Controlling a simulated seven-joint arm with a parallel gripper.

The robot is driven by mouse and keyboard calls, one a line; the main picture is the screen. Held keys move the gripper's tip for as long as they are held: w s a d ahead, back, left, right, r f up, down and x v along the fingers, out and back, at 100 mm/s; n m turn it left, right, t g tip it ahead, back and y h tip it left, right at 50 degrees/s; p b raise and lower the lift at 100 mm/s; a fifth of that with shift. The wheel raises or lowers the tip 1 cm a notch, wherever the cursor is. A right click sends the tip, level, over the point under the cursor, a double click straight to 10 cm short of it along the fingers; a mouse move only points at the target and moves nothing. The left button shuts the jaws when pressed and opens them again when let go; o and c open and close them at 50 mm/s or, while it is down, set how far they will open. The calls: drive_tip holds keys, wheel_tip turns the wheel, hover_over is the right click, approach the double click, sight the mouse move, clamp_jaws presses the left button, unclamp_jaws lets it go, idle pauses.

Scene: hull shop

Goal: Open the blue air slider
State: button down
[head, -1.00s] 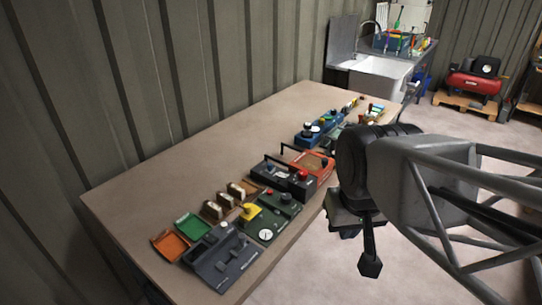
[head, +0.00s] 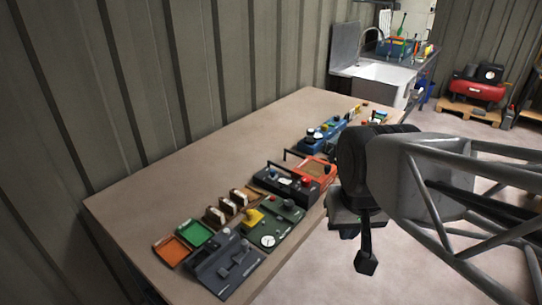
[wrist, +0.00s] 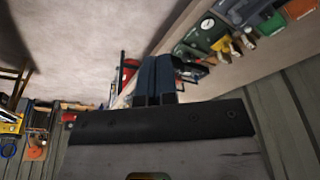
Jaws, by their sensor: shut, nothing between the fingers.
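A blue panel (head: 320,133) with several small fittings sits toward the far end of the workbench. It is too small to tell which part of it, if any, is the air slider, or how a slider stands. My gripper (head: 366,262) hangs beside the bench's right edge, over the floor and apart from all the panels. Its two blue-grey fingers (wrist: 155,78) show shut and empty in the wrist view. The blue panel cannot be made out in the wrist view.
The workbench (head: 150,190) carries a dark grey panel (head: 222,272), a green panel with a dial (head: 268,240), a black box (head: 283,184), a red tray (head: 318,168) and orange and green trays (head: 172,251). Its left side is bare. A ribbed wall (head: 180,70) stands behind.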

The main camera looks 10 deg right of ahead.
drive_tip(key=w+a+m+g+y, duration=0.15)
drive_tip(key=w+m, duration=0.85)
drive_tip(key=w, duration=1.3)
drive_tip(key=w+f+m+y, duration=0.1)
drive_tip(key=w+f+m, duration=0.4)
drive_tip(key=w, duration=0.6)
drive_tip(key=w+f+m+y, duration=0.1)
drive_tip(key=w+f+m, duration=0.4)
drive_tip(key=w, duration=0.7)
drive_tip(key=shift+w+d+f+m, duration=0.15)
drive_tip(key=shift+d+f+m, duration=0.2)
drive_tip(key=shift+f, duration=0.5)
drive_tip(key=shift+a+f+y, duration=0.1)
drive_tip(key=shift+y, duration=0.15)
approach(276, 177)
drive_tip(key=shift+x, duration=2.5)
